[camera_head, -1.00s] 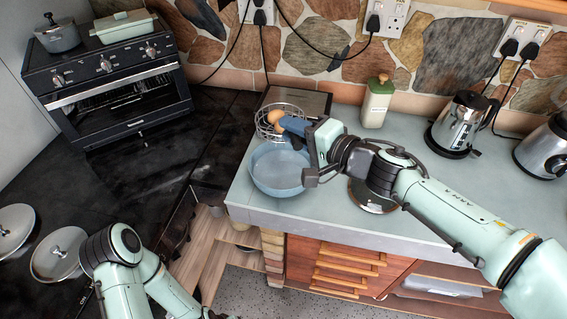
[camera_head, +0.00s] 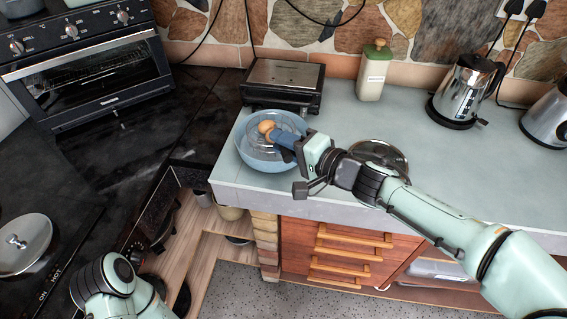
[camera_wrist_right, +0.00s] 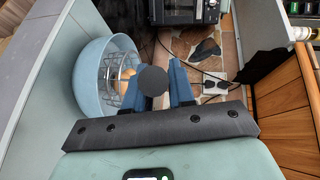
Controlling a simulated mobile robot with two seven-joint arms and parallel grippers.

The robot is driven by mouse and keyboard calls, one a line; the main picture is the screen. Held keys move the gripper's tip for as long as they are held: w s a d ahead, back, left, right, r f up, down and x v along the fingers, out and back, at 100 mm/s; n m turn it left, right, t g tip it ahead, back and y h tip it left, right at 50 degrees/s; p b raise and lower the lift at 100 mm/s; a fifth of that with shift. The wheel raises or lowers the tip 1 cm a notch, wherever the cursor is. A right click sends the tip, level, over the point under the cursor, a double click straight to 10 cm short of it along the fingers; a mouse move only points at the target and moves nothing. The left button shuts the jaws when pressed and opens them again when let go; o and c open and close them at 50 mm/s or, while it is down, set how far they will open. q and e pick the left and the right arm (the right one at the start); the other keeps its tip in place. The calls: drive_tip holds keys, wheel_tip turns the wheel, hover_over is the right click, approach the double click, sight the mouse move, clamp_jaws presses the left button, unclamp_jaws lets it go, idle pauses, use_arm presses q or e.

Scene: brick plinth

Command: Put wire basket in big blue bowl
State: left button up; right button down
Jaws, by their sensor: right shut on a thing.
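The wire basket (camera_head: 259,142), with brown eggs in it, is inside the big blue bowl (camera_head: 262,163), within its rim. Whether it rests on the bowl's bottom I cannot tell. In the right wrist view the basket (camera_wrist_right: 110,68) shows inside the blue bowl (camera_wrist_right: 91,80), left of the fingers. My right gripper (camera_head: 280,138) reaches in over the bowl's right rim and is shut on the basket; its blue fingers also show in the wrist view (camera_wrist_right: 160,88). My left arm shows at the bottom left, but its gripper is out of view.
A dark flat-topped appliance (camera_head: 284,82) stands just behind the bowl. A round lid (camera_head: 378,156) lies behind my right forearm. The counter's front edge (camera_head: 330,208) is close to the bowl.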

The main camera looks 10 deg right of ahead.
wheel_tip(320, 180, down, 4)
drive_tip(key=b, duration=0.3)
drive_tip(key=shift+f, duration=0.1)
drive_tip(key=c, duration=1)
unclamp_jaws()
drive_tip(key=shift+f, duration=0.1)
drive_tip(key=shift+o, duration=0.2)
drive_tip(key=p+v, duration=0.4)
drive_tip(key=v, duration=0.8)
drive_tip(key=shift+p, duration=0.3)
